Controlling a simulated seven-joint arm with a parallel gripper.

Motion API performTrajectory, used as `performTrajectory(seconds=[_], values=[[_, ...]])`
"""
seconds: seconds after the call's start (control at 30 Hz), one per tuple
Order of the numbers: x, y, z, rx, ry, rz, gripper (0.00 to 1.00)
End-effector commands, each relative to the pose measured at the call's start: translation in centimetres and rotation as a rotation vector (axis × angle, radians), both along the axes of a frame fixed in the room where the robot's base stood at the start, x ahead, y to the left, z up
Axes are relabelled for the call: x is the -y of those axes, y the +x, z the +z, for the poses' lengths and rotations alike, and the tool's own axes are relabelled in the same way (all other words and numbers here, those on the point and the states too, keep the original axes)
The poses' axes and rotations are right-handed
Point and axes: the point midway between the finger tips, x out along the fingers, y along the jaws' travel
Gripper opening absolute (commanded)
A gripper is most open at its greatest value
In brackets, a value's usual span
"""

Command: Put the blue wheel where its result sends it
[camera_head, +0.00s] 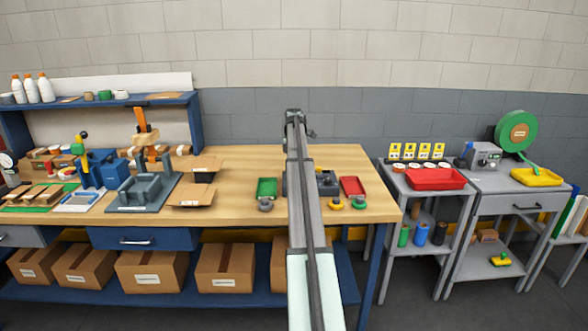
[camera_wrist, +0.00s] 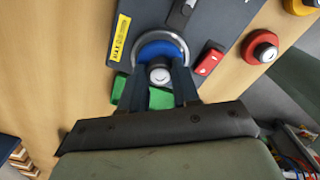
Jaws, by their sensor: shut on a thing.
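The blue wheel (camera_wrist: 170,47) shows in the wrist view, with a grey hub knob (camera_wrist: 159,74) at its middle. It sits inside a pale ring on a dark device with a yellow MAX label (camera_wrist: 120,38). My gripper (camera_wrist: 159,82) is shut on the wheel at its hub. In the head view my arm hides the wheel and most of the device (camera_head: 328,183).
A red wheel (camera_wrist: 260,46) and a yellow wheel (camera_wrist: 302,5) lie right of the device in the wrist view. A grey knobbed piece (camera_head: 266,205) is before the green tray. A red bin (camera_head: 437,180) and a yellow tray (camera_head: 537,178) stand on side carts.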

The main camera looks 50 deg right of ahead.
Motion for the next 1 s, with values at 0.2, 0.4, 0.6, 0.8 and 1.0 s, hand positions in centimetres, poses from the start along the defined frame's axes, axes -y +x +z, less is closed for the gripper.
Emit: performTrajectory(seconds=[0.2,0.4,0.6,0.8,1.0], values=[[0.1,0.1,2.9,0.002,-0.001,0.0,0.0],[0.1,0.1,6.5,0.002,-0.001,0.0,0.0],[1.4,-1.2,8.9,0.001,-0.001,-0.018,0.0],[5.8,-6.2,8.5,-0.006,0.006,-0.086,0.0],[10.6,-12.7,7.1,-0.014,0.016,-0.169,0.0]])
